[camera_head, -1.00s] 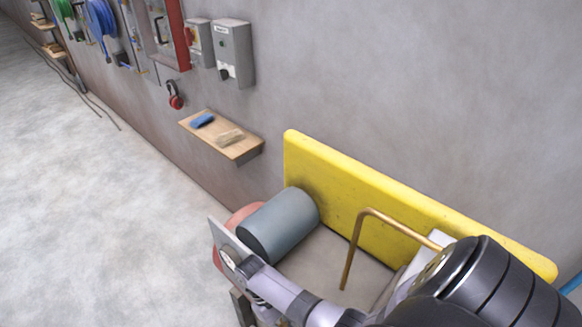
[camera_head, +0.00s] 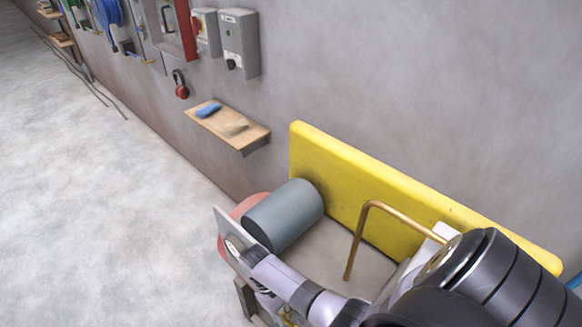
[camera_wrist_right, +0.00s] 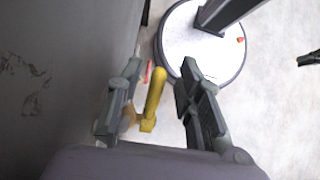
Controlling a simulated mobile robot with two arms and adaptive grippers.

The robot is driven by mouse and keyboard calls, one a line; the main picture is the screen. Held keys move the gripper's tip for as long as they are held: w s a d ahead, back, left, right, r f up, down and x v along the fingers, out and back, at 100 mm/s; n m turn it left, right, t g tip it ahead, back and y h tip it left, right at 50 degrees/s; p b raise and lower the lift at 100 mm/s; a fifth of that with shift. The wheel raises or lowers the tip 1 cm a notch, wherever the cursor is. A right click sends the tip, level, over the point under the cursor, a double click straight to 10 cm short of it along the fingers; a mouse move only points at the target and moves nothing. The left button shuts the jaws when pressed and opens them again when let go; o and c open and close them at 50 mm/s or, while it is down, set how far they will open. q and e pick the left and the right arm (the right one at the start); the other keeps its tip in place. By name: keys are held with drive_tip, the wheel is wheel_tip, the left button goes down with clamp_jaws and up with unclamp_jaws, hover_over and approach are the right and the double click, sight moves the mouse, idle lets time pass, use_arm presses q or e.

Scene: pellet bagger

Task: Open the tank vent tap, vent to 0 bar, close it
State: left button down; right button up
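A yellow lever handle (camera_wrist_right: 153,98) shows in the right wrist view, with a brass-coloured fitting (camera_wrist_right: 129,117) beside its lower end. My right gripper (camera_wrist_right: 157,90) is open, its two grey fingers on either side of the lever. I cannot tell whether either finger touches it. In the head view, part of a salmon-red tank (camera_head: 228,252) shows behind a grey plate and my right arm. The right fingertips are not clear there. A dark part at the right edge of the wrist view may be my left gripper; its state is unclear. No pressure gauge is readable.
A grey motor cylinder (camera_head: 284,215), a bent copper pipe (camera_head: 356,235) and a yellow panel (camera_head: 390,185) stand against the wall, close to my right arm. A wooden shelf (camera_head: 245,138) and grey boxes (camera_head: 240,45) are on the wall. The floor (camera_head: 90,210) at left is clear.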

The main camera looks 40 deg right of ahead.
sight(285, 319)
drive_tip(key=v, duration=0.5)
drive_tip(key=shift+w+d+f, duration=0.1)
drive_tip(key=shift+w+f, duration=0.05)
drive_tip(key=shift+w, duration=0.1)
drive_tip(key=shift+w+r, duration=0.15)
drive_tip(key=shift+r, duration=0.4)
drive_tip(key=v, duration=0.6)
